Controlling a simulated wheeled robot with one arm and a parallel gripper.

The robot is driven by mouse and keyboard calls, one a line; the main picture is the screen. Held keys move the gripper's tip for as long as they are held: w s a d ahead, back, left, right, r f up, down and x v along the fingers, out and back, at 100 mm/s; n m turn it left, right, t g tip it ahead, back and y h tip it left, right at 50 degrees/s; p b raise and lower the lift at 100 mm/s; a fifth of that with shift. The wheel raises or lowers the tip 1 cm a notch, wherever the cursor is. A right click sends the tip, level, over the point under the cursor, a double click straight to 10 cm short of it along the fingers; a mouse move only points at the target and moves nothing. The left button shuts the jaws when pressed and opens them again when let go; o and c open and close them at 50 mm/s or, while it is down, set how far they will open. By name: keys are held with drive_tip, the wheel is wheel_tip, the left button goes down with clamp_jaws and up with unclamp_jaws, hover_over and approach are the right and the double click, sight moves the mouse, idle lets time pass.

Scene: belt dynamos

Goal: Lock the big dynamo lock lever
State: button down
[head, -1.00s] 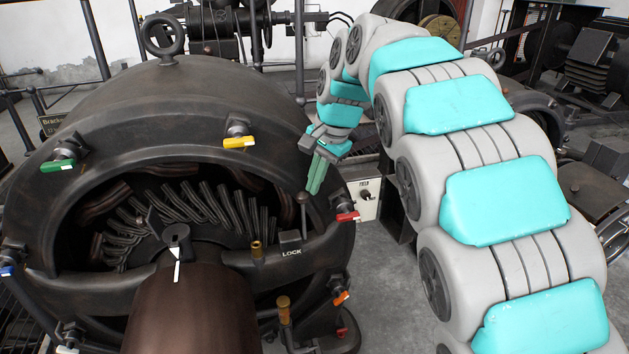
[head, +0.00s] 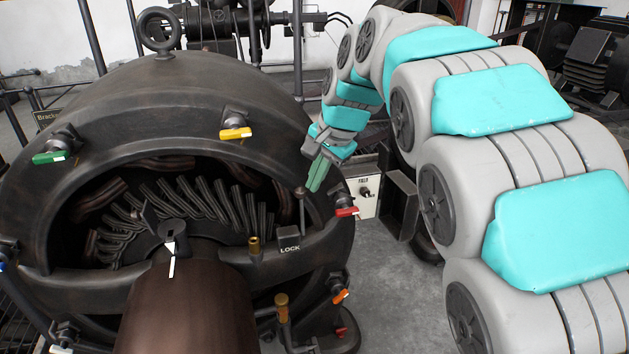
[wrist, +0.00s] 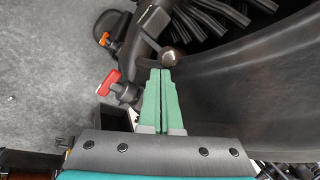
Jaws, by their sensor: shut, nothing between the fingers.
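The big dynamo (head: 190,95) fills the left of the head view. Its lock lever (head: 301,205) is a thin dark rod with a ball knob, standing upright beside the block marked LOCK (head: 289,240). In the wrist view the lever's round knob (wrist: 169,57) lies just beyond my fingertips. My gripper (head: 313,188) is shut and empty, its green fingers pointing down close to the knob. The gripper also shows in the wrist view (wrist: 160,72), fingers together. I cannot tell whether the fingertips touch the knob.
A red-handled fitting (head: 346,212) sits on the dynamo rim close to my fingers. Orange (head: 340,296), yellow (head: 236,133) and green (head: 50,157) ones sit elsewhere on the rim. A pale FIELD switch box (head: 365,195) stands behind. Grey floor is open at the lower right.

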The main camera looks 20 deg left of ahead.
drive_tip(key=shift+s+d, duration=0.1)
drive_tip(key=shift+s, duration=0.1)
drive_tip(key=s+d+f+n+t+y+b, duration=0.1)
drive_tip(key=s+d+f+t+y+b, duration=0.2)
drive_tip(key=s+b, duration=0.4)
drive_tip(key=d+t+y+b, duration=0.1)
drive_tip(key=t+b, duration=0.1)
drive_tip(key=b, duration=0.1)
drive_tip(key=shift+s+d+f+t, duration=0.2)
drive_tip(key=shift+s+d+t, duration=0.1)
drive_tip(key=shift+s+d, duration=0.15)
drive_tip(key=shift+s, duration=0.05)
drive_tip(key=shift+s+d+r, duration=0.2)
drive_tip(key=shift+s+d, duration=0.15)
drive_tip(key=shift+s, duration=0.2)
idle(0.4)
